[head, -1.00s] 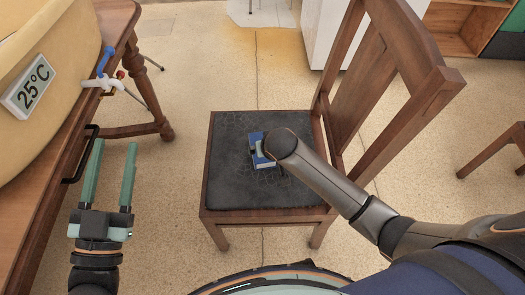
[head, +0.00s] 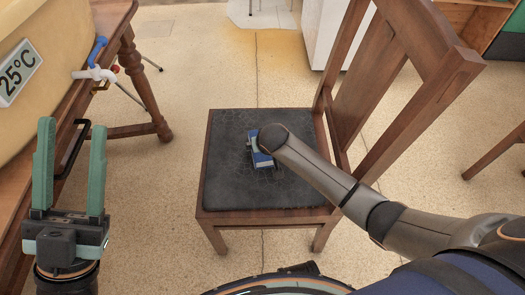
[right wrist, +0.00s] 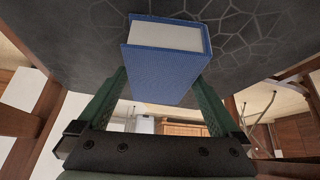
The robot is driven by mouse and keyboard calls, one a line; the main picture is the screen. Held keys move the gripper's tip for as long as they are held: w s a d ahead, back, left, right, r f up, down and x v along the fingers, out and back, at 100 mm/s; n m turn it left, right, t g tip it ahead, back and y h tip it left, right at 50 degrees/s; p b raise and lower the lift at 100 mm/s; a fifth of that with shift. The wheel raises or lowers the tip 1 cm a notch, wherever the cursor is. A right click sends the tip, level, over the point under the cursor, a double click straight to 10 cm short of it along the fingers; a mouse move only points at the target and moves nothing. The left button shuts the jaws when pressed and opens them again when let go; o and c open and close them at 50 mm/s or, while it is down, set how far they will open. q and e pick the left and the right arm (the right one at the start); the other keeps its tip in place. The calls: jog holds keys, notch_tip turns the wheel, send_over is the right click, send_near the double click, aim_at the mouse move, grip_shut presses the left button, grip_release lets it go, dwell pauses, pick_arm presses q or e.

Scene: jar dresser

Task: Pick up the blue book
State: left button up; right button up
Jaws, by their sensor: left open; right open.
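The blue book (right wrist: 165,72), with white page edges, stands out from the dark chair seat in the right wrist view. In the head view the book (head: 254,158) is on the seat, partly hidden by my right arm. My right gripper (right wrist: 163,85) is open, with one green finger on each side of the book; whether they touch it I cannot tell. In the head view my right arm hides this gripper. My left gripper (head: 72,130) is open and empty at the left, well away from the book.
The wooden chair (head: 225,197) has a black cracked-pattern seat and a tall back at right. A wooden table (head: 112,40) with a large yellow container (head: 40,60) and tap (head: 95,73) is near my left gripper. Open floor lies between table and chair.

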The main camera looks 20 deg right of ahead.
jog(key=shift+w+f, duration=0.25)
jog(key=shift+c, duration=0.2)
jog(key=c, duration=1.4)
jog(key=shift+c, duration=0.4)
jog(key=shift+r, duration=0.1)
